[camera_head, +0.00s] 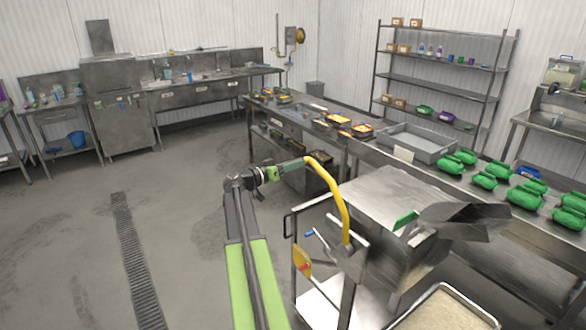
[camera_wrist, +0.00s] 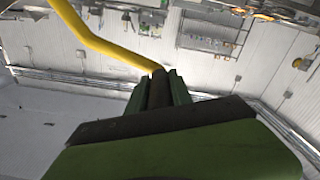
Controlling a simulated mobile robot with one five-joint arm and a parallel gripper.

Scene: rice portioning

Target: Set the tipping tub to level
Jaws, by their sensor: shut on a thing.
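A yellow curved lever (camera_head: 338,195) rises from a steel stand and bends over to the left. My gripper (camera_head: 303,163) is shut on the lever's far end, left of the stand. In the wrist view my gripper (camera_wrist: 160,88) closes around the lever's dark end, and the yellow lever (camera_wrist: 95,38) runs away to the upper left. The lever joins a steel machine with a broad metal body (camera_head: 385,200), which seems to be the tipping tub, and a dark spout (camera_head: 465,220) at its right. I cannot tell the tub's exact tilt.
A pale-filled tray (camera_head: 445,308) sits below the spout. A steel counter with green packs (camera_head: 525,197) and a grey bin (camera_head: 420,140) is behind the machine. A bench with orange-filled trays (camera_head: 340,120) stands beyond my gripper. The floor (camera_head: 185,220) to the left is clear.

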